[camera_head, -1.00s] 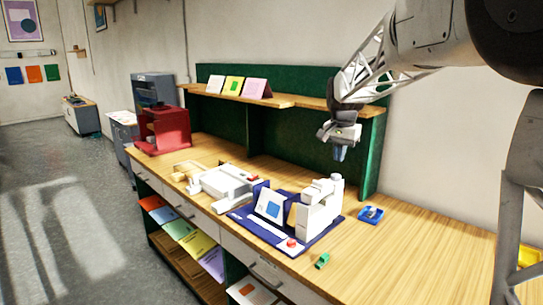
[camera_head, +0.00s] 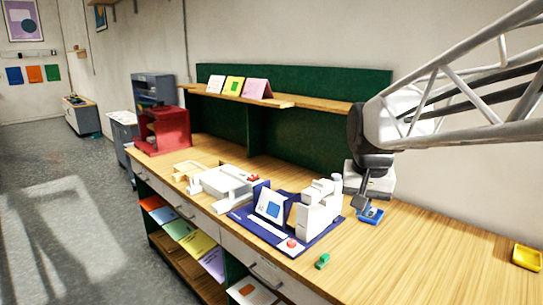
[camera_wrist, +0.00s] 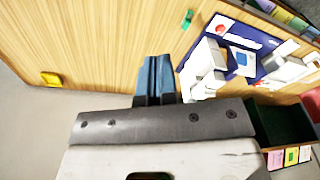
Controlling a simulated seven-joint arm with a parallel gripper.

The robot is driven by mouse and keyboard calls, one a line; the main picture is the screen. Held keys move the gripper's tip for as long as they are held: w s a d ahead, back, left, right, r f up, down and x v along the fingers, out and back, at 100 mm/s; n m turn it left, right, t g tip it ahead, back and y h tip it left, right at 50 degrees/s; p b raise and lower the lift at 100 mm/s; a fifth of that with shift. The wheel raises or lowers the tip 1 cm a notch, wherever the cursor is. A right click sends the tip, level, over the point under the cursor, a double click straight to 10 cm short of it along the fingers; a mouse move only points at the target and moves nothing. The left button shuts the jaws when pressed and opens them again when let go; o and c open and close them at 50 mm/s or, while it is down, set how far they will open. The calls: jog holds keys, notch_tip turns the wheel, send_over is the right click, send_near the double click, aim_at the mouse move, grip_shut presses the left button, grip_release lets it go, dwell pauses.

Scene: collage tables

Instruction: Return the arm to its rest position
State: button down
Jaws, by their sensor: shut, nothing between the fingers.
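My gripper (camera_head: 363,207) hangs at the right of the bench in the head view, in front of the green back panel's right end. Its blue-grey fingers are together and empty, as the wrist view also shows (camera_wrist: 155,76). In the head view the gripper partly overlaps a small blue tray (camera_head: 374,217) on the bench. I cannot tell the height between them. My arm reaches in from the right edge.
The wooden bench (camera_head: 420,255) holds a white machine on a blue mat (camera_head: 312,240), a green block (camera_head: 322,261), a yellow tray (camera_head: 527,257) and a red machine (camera_head: 165,130). A shelf (camera_head: 310,103) with cards runs along the green panel. Bare wood lies at the front right.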

jog(key=s+f+n, duration=0.1)
jog(key=s+f, duration=0.3)
jog(key=s, duration=0.6)
jog(key=s+f+n, duration=0.2)
jog(key=s+f, duration=0.3)
jog(key=s, duration=0.5)
jog(key=shift+a+f+t, duration=0.3)
jog(key=shift+t, duration=0.1)
